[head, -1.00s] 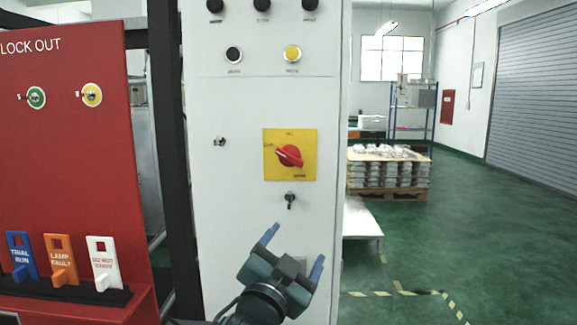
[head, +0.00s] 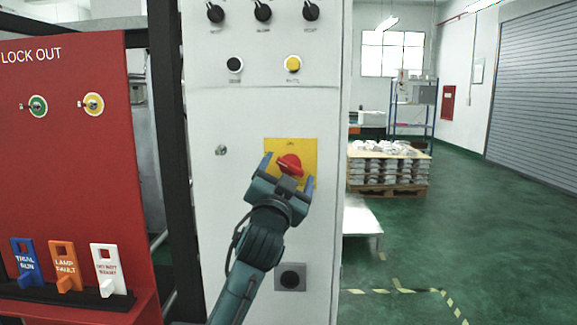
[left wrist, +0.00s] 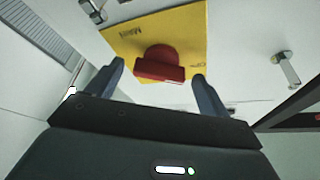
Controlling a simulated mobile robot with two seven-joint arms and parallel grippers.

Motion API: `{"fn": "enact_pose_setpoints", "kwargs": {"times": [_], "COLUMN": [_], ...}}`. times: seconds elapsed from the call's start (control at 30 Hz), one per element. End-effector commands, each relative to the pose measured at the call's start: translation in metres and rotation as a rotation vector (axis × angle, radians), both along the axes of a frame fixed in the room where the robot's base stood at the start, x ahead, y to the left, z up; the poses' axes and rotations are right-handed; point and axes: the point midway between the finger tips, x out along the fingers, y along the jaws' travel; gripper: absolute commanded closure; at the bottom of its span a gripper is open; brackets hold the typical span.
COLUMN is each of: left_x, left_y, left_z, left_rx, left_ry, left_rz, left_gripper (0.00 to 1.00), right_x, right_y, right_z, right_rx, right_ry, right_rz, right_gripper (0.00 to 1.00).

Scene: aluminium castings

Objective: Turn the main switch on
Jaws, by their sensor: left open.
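The main switch is a red rotary knob (head: 289,164) on a yellow plate (head: 306,148) on the white cabinet front. My left gripper (head: 288,172) is in front of the plate, open, with one blue finger on each side of the knob. In the left wrist view the red knob (left wrist: 160,64) sits between the two fingertips (left wrist: 158,72), with a gap on both sides. The yellow plate (left wrist: 193,25) is behind it, with "MAIN" printed on it. The knob's lower part is partly hidden by the gripper in the head view. My right gripper is not in view.
A red lockout board (head: 70,175) with several hanging tags stands left of the white cabinet (head: 225,210). Black knobs, a black button and a yellow button (head: 293,64) are above the switch. A small keyed fitting (head: 221,150) is to its left. A loaded pallet (head: 388,190) stands at the right on open green floor.

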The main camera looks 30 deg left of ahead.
Motion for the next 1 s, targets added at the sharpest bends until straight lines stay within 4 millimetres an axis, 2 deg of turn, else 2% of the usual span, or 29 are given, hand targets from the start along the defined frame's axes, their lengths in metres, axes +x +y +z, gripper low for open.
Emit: {"fn": "enact_pose_setpoints", "kwargs": {"times": [0.13,0.4,0.9,1.0], "left_x": [0.0075,0.0082,0.0080,0.0080], "left_y": [0.0026,0.0028,0.0028,0.0028], "left_z": [0.0031,0.0027,0.0025,0.0025], "left_rx": [0.001,0.001,0.001,0.001], "left_ry": [0.000,0.000,0.000,0.001], "left_rz": [0.000,0.000,0.000,0.000], "left_gripper": [0.20,0.20,0.61,0.65], "right_x": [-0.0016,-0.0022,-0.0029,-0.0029], "right_y": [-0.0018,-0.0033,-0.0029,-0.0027], "right_z": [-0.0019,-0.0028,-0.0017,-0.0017], "right_rx": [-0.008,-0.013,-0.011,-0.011], "right_ry": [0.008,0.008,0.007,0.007], "right_rz": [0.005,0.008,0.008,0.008], "right_gripper": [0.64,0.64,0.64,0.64]}}
